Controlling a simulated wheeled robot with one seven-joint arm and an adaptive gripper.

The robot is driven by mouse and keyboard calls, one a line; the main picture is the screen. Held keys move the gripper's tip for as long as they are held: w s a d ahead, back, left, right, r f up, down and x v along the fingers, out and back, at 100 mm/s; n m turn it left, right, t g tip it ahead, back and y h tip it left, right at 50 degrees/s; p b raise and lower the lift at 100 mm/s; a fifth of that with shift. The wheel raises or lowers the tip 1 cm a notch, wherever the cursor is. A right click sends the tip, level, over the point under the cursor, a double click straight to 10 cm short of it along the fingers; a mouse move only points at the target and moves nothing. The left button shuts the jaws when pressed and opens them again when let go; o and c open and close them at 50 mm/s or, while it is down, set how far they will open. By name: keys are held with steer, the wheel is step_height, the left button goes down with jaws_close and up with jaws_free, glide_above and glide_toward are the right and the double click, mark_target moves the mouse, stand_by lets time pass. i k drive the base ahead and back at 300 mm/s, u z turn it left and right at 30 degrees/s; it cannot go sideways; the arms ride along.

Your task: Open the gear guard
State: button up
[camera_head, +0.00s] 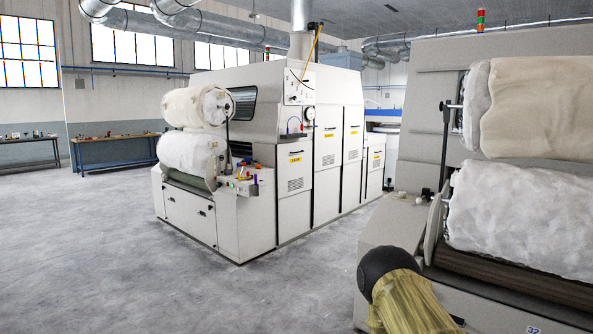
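A large white carding machine (270,110) stands in the middle of the room, a few steps off. Its right side has several upright panels with small dark handles and yellow labels, among them a front panel (294,200), a taller panel (327,185) and another tall panel (352,165). All of these look shut. I cannot tell which one is the gear guard, as the labels are too small to read. My gripper is not in view.
A second machine (425,110) with fleece rolls (530,210) stands close at the right. Workbenches (115,140) with small items line the left wall. A control box (240,186) with buttons sits on the far machine's front corner. The grey floor (110,270) at left and centre is clear.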

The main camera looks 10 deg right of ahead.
mark_target(294, 159)
steer(key=z, duration=0.05)
steer(key=i, duration=1.15)
steer(key=z, duration=0.25)
steer(key=i, duration=4.2)
steer(key=u, duration=0.25)
steer(key=i, duration=2.2)
steer(key=u, duration=0.15)
